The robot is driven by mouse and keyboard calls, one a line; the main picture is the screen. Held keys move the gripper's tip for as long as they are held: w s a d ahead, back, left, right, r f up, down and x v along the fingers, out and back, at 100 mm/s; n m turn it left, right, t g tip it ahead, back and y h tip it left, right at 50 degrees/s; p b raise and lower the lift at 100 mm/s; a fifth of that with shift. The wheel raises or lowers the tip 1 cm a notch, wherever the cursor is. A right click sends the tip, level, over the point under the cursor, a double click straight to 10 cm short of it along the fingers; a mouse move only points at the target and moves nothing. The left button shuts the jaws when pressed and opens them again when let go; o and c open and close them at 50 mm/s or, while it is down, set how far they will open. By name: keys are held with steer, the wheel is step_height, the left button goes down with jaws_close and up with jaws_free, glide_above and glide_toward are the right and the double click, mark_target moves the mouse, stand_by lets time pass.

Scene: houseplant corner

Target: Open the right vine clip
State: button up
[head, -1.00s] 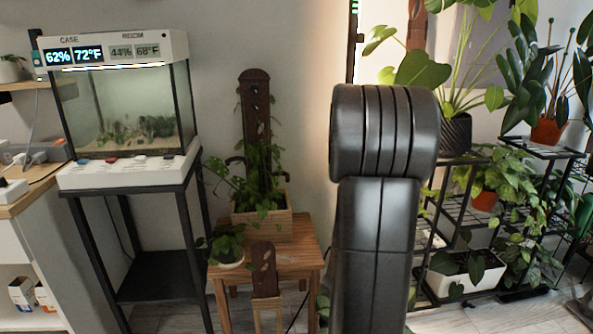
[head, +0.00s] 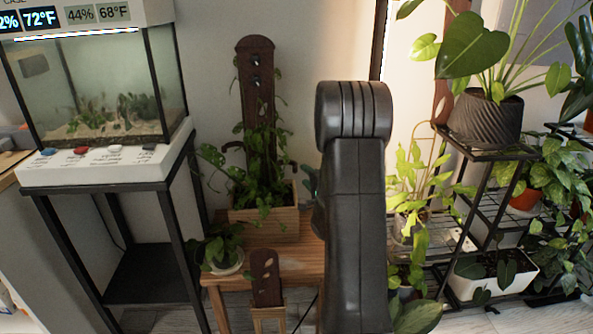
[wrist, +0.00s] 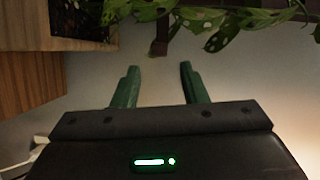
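A dark brown plank (head: 256,85) with slots stands upright in a wooden planter box (head: 272,226), with a leafy vine (head: 262,182) climbing it. A dark curved clip (head: 234,147) sticks out at its left side. The right vine clip (head: 288,166) shows as a small dark shape at its right side, too small to tell its state. My gripper (wrist: 160,66) is open and empty, its two green fingers apart. In the wrist view a dark brown piece (wrist: 159,46) hangs just beyond the gap between the fingertips, below leaves; it may be the right clip. My arm hides the area right of the planter.
The planter stands on a small wooden table (head: 312,262) with a potted plant (head: 226,258) and a slotted brown board (head: 265,277) in front. A glass case (head: 105,100) on a black stand is left. A plant rack (head: 480,190) stands right.

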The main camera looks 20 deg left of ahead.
mark_target(296, 166)
steer(key=b+x, duration=0.1)
steer(key=x, duration=0.7)
steer(key=shift+c, duration=0.5)
jaws_close()
